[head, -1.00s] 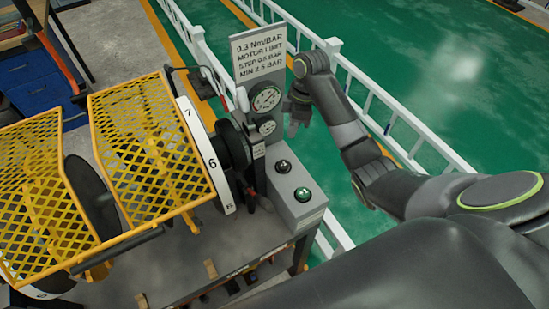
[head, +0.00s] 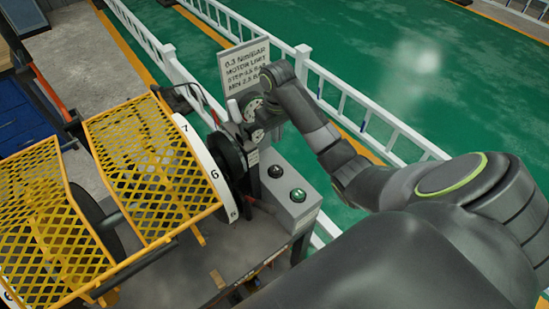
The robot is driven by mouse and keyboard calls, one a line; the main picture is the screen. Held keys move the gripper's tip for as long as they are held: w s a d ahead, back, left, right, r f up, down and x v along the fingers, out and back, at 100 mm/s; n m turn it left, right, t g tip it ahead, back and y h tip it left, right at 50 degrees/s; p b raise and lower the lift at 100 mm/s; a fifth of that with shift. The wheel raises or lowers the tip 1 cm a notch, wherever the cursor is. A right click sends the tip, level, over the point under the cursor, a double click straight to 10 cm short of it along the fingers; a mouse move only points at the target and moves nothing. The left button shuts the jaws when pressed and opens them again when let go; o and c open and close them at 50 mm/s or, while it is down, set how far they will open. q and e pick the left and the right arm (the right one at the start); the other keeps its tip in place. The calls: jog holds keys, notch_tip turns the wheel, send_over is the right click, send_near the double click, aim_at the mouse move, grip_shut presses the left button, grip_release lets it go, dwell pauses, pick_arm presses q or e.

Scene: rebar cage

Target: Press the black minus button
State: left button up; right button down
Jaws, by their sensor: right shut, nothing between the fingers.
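A grey control box (head: 305,212) stands right of the numbered wheel. On its top are a dark button (head: 275,171) at the back and a green-lit button (head: 298,195) nearer the front. The dark one looks black, but its marking is too small to read. My right gripper (head: 264,125) points down in front of the gauge panel, above and behind the dark button and apart from it. It is shut and holds nothing. It partly hides the gauges (head: 251,110). My left gripper is out of view.
A yellow mesh guard (head: 145,165) and a numbered white wheel (head: 208,165) are at left. A white railing (head: 385,115) runs behind. My right arm covers the lower right.

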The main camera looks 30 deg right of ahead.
jog(key=b, duration=1)
send_over(276, 169)
notch_tip(276, 169, down, 11)
jog(key=shift+d+r, duration=0.1)
jog(key=shift+f+p, duration=0.8)
jog(key=shift+f, duration=0.8)
